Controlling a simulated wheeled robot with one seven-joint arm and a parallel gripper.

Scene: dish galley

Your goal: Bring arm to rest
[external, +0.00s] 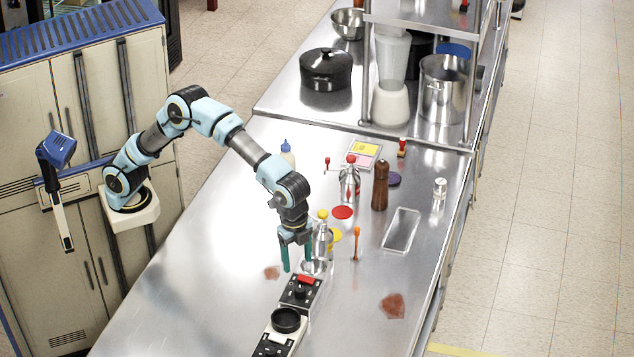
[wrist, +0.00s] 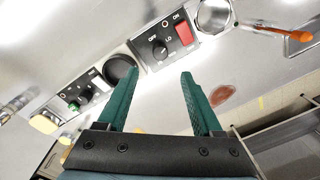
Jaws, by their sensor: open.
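My gripper (external: 297,259) is at the end of my blue-grey arm, which arches out over the steel counter (external: 215,275). Its two green fingers point down and are spread apart. In the wrist view, the gripper (wrist: 160,85) has nothing between its fingers. The fingers are above the counter close to a small black control unit with a red switch (external: 300,291), which also shows in the wrist view (wrist: 165,48). I cannot tell the exact height of the fingertips above the counter.
A bottle with a yellow top (external: 323,240), a bottle with a red top (external: 350,182) and a pepper mill (external: 380,186) stand beyond the gripper. A black round dish (external: 286,320) is in front. A black pot (external: 326,69) stands at the back. The counter's left part is clear.

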